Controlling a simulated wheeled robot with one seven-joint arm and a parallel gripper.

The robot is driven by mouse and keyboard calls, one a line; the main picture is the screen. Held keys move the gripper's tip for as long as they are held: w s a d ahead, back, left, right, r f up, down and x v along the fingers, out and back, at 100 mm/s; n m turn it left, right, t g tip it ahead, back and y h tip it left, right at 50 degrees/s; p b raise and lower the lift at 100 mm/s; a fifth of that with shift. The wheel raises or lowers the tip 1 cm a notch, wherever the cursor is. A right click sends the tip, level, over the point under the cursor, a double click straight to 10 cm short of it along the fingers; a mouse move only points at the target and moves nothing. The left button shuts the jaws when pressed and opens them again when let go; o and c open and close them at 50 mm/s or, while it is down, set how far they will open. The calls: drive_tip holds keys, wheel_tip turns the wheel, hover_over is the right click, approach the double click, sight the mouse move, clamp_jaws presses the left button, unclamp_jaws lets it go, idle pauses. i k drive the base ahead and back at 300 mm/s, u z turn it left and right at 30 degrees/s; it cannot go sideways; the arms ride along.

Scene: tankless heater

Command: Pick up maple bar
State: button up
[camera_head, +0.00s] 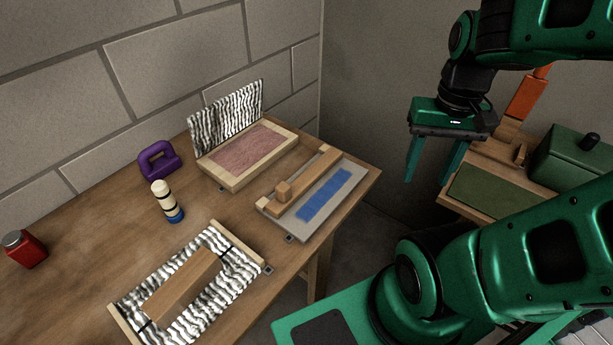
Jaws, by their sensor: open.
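Two wooden bars show, and I cannot tell for certain which is the maple bar. A pale bar (314,174) with a small block on it lies along the left side of a grey plate (326,212) near the table's right edge. A browner bar (183,286) lies across a zebra-striped tray (217,311) at the front, with dark bands near its ends. My gripper (428,182) is open and empty, fingers pointing down. It hangs in the air to the right of both bars and appears apart from the table.
A blue strip (324,194) lies on the grey plate. Behind are a box with a pink panel (247,153) and raised striped lid, a purple padlock-like object (159,160), a banded cylinder (167,201) and a red jar (26,249). A green box (575,160) stands on another bench at right.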

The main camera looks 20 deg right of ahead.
sight(286, 194)
drive_tip(key=k, duration=1.25)
drive_tip(key=z, duration=0.35)
drive_tip(key=i, duration=0.8)
drive_tip(key=u, duration=0.15)
